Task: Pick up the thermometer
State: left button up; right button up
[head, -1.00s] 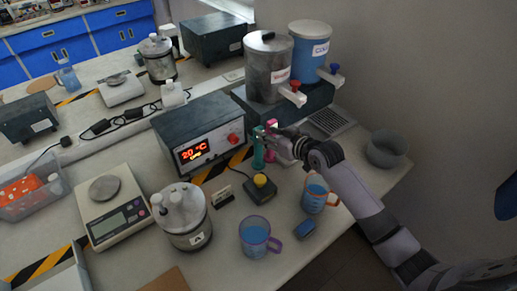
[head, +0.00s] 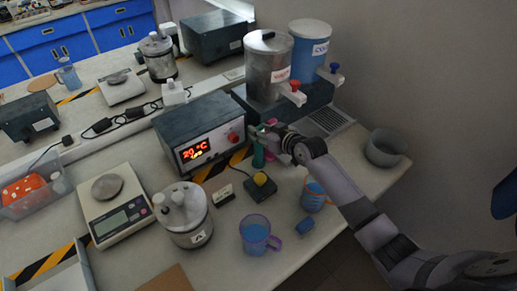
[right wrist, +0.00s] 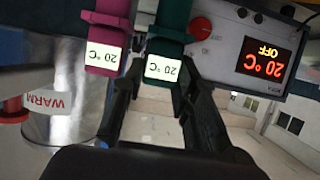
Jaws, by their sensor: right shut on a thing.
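Two thermometers with 20 °C labels stand by the heater box, one green and one magenta. The green thermometer (right wrist: 168,47) is between the fingers of my right gripper (right wrist: 160,85) in the right wrist view, and the gripper is shut on it. The magenta thermometer (right wrist: 105,35) is just outside the fingers, to the left in that view. In the head view the green thermometer (head: 258,156) shows below my right gripper (head: 264,135), which partly hides the magenta one. My left gripper is not in view.
The heater box (head: 200,130) reads 20 °C, OFF. The WARM tank (head: 268,65) and COLD tank (head: 308,55) stand behind my right gripper. A yellow-button box (head: 259,187), cups (head: 259,236) and a scale (head: 117,215) stand in front and left. A grey bowl (head: 385,150) is at right.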

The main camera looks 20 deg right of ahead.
jog(key=shift+c, duration=0.8)
jog(key=shift+r, duration=0.15)
